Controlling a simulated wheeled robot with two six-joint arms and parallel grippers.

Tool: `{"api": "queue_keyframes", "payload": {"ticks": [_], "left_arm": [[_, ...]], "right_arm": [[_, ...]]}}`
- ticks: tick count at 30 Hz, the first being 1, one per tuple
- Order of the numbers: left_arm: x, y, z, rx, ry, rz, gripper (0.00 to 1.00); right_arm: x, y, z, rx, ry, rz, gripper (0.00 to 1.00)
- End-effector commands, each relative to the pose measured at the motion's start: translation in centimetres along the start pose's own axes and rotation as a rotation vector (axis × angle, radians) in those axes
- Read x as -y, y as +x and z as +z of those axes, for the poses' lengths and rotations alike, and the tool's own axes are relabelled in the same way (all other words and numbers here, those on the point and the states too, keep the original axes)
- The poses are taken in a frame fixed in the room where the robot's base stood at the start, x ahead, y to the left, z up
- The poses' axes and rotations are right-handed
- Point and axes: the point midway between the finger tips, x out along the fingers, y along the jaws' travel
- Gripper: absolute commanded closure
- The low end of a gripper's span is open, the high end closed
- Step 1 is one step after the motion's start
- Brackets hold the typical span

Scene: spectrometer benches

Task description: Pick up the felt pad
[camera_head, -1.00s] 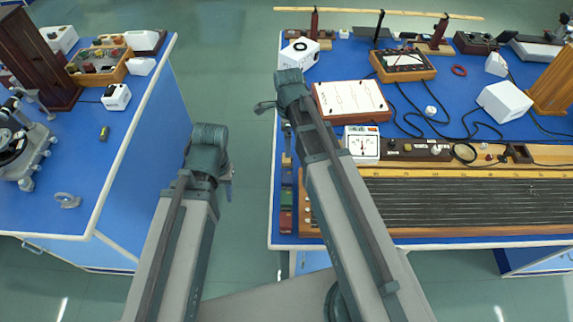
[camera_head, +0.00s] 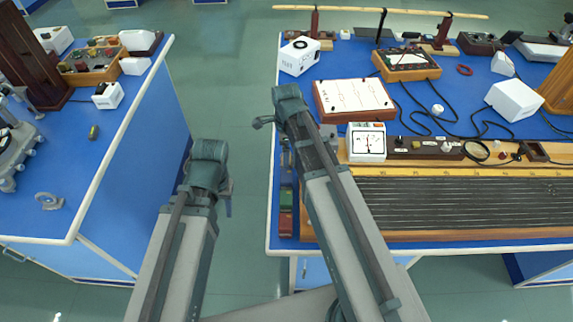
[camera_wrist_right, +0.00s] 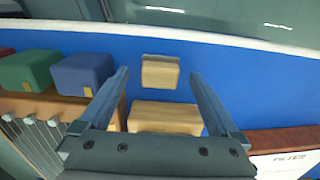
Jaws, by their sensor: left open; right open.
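In the right wrist view, a small tan block with a thin grey layer along its far edge (camera_wrist_right: 160,74) lies on the blue bench top near the white edge. I take it to be the felt pad. My right gripper (camera_wrist_right: 160,88) is open, its two fingers apart on either side of the pad. In the head view my right arm hides the pad and most of that gripper. My left gripper (camera_head: 228,196) is open and empty over the gap between the benches, partly hidden by its arm.
A second tan block (camera_wrist_right: 165,118) lies close by. Blue (camera_wrist_right: 82,74) and green (camera_wrist_right: 28,72) blocks stand to its left, the paper-topped wooden box (camera_head: 352,98) to its right. The white meter (camera_head: 367,142) and long stringed board (camera_head: 460,203) are also close. Floor separates the benches.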

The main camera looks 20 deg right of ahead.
Motion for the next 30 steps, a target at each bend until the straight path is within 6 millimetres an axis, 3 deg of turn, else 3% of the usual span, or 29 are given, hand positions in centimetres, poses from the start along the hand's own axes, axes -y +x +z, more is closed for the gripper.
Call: {"api": "queue_keyframes", "payload": {"ticks": [1, 3, 11, 14, 27, 30], "left_arm": [[-0.12, 1.27, -0.08, 0.0, 0.0, 0.0, 0.5], [-0.16, 1.69, -0.1, 0.0, 0.0, 0.0, 0.5], [-0.15, 1.55, -0.09, 0.0, 0.0, 0.0, 0.5], [-0.15, 1.54, -0.09, 0.0, 0.0, 0.0, 0.5], [-0.15, 1.55, -0.09, 0.0, 0.0, 0.0, 0.5], [-0.15, 1.55, -0.09, 0.0, 0.0, 0.0, 0.5]], "right_arm": [[-0.02, 1.28, -0.02, 0.0, 0.0, 0.0, 0.03], [-0.02, 1.7, -0.03, 0.0, 0.0, 0.0, 0.03], [-0.02, 1.56, -0.04, 0.0, 0.0, 0.0, 0.03], [-0.02, 1.55, -0.05, 0.0, 0.0, 0.0, 0.17], [-0.02, 1.56, -0.05, 0.0, 0.0, 0.0, 0.96], [-0.02, 1.56, -0.05, 0.0, 0.0, 0.0, 1.0]]}}
